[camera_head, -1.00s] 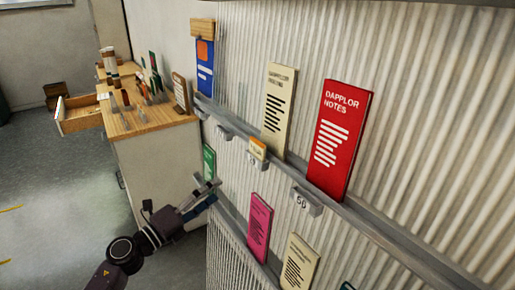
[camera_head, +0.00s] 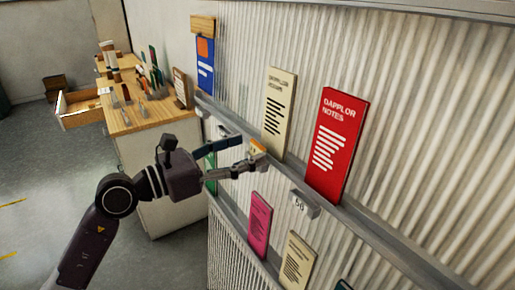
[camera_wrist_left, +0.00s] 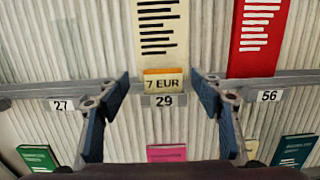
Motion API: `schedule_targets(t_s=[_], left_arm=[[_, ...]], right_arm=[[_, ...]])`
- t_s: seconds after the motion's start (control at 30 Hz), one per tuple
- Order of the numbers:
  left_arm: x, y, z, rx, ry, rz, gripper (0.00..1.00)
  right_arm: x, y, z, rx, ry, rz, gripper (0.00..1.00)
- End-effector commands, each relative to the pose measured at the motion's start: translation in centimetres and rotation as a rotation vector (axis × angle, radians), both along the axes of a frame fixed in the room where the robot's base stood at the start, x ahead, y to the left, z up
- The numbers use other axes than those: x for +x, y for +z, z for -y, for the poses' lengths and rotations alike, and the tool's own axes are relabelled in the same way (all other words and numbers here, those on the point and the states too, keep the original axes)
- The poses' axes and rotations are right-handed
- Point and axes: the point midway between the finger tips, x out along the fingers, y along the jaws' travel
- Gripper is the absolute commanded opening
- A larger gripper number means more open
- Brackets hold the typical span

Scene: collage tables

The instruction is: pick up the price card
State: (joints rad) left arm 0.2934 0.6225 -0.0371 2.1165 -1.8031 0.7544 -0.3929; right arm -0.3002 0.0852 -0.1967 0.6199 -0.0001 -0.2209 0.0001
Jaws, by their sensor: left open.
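The price card (camera_wrist_left: 163,84), cream with an orange top band and "7 EUR" on it, stands on the upper rail above the number tag 29 (camera_wrist_left: 163,100). In the head view the card (camera_head: 257,147) is partly covered by my left gripper (camera_head: 251,153). My left gripper is open, with its blue-padded fingers to either side of the card in the left wrist view. I see a gap between each finger and the card there. A cream leaflet (camera_wrist_left: 156,28) stands right behind the card. My right gripper is not in view.
A red "Dapplor Notes" leaflet (camera_head: 338,143) stands to the right on the rail, above tag 56 (camera_wrist_left: 269,96). Tag 27 (camera_wrist_left: 62,105) is on the left. A pink leaflet (camera_head: 260,222) stands on the lower rail. A wooden-topped counter (camera_head: 150,115) is at the far left.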

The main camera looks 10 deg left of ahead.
Motion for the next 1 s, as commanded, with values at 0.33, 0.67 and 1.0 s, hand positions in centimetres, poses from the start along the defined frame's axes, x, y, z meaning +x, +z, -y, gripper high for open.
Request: schedule_targets(t_s=[0.33,0.67,1.0], left_arm=[[2.4,-0.3,2.9,-0.002,0.0,-0.001,0.6],[2.4,-0.4,2.9,-0.002,0.0,-0.001,0.46],[2.4,-0.4,2.9,-0.001,0.0,-0.001,0.28]], right_arm=[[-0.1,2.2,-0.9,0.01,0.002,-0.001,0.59],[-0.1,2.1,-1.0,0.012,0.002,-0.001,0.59],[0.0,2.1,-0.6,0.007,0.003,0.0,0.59]])
